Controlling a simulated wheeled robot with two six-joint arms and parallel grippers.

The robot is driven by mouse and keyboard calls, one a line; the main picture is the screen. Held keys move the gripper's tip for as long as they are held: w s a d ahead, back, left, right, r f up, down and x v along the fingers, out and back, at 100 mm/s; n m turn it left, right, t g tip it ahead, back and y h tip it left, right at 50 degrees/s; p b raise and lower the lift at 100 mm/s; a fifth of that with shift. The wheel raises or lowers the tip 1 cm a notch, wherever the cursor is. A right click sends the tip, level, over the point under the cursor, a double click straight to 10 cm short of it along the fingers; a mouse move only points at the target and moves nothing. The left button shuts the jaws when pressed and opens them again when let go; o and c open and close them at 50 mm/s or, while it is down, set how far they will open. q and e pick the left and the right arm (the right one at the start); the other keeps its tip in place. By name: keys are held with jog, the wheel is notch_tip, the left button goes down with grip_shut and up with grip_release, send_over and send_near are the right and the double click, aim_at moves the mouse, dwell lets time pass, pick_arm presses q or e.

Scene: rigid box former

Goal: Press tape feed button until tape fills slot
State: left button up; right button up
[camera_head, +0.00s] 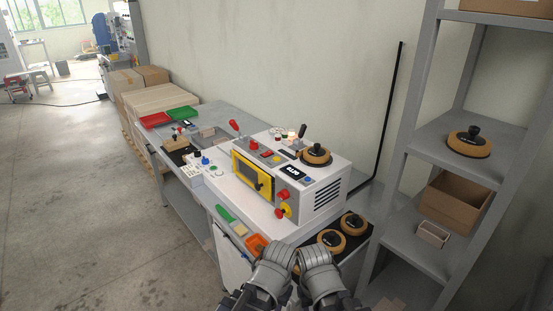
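The box former (310,195) is a white machine on the grey bench, with a yellow-framed dark window (253,174) and a small lit display. Red buttons (284,195) sit on its front right, and more small controls are on top. I cannot tell which one is the tape feed button. A tape roll (316,154) with a black hub sits on top. The tape slot is not distinguishable. My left gripper (276,257) and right gripper (315,256) are side by side at the bottom, in front of the bench, apart from the machine. Their finger openings are unclear.
More tape rolls (343,233) lie on a dark mat at the bench's right end. Small coloured trays (257,244) lie near the front edge. A grey shelf (470,150) stands right, holding a roll and a cardboard box (455,200). The floor (90,200) at left is clear.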

pick_arm(q)
grip_shut()
dwell(1.2)
